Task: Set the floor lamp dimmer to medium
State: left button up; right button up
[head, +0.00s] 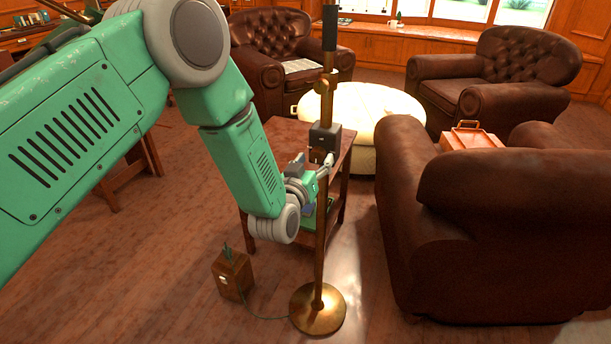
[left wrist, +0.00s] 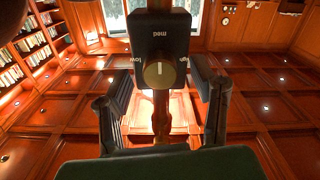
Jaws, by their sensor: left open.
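The floor lamp (head: 323,220) stands on a round brass base, its pole rising out of the top of the head view. Its dark dimmer box (head: 325,137) is mounted on the pole. In the left wrist view the dimmer box (left wrist: 160,32) shows "low", "med" and "high" upside down around a round brass-coloured knob (left wrist: 158,74). The knob's small mark seems to face "med", but it is too small to be sure. My left gripper (head: 322,163) is open just below the box; its fingers (left wrist: 162,90) flank the knob, apparently without touching it. My right gripper is out of view.
A small wooden side table (head: 283,135) stands close behind the lamp. A wooden box (head: 233,274) with a cord sits on the floor. A brown armchair (head: 480,220) is close on the right, and a cream ottoman (head: 349,105) lies behind.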

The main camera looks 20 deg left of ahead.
pick_arm(q)
jog(key=s, duration=1)
jog(key=shift+a, duration=0.15)
jog(key=shift+f, duration=0.2)
jog(key=s+a+f+m+g, duration=0.25)
jog(key=s+f+g, duration=0.65)
jog(key=s+f, duration=0.65)
jog(key=s+a+f+g, duration=0.2)
jog(key=s+f+g, duration=0.1)
jog(key=s, duration=0.6)
jog(key=s+a+f+g, duration=0.3)
jog(key=s+f+g, duration=0.1)
jog(key=s, duration=0.6)
jog(key=shift+a+g+y, duration=0.25)
jog(key=shift+g+y, duration=0.05)
jog(key=shift+g, duration=0.4)
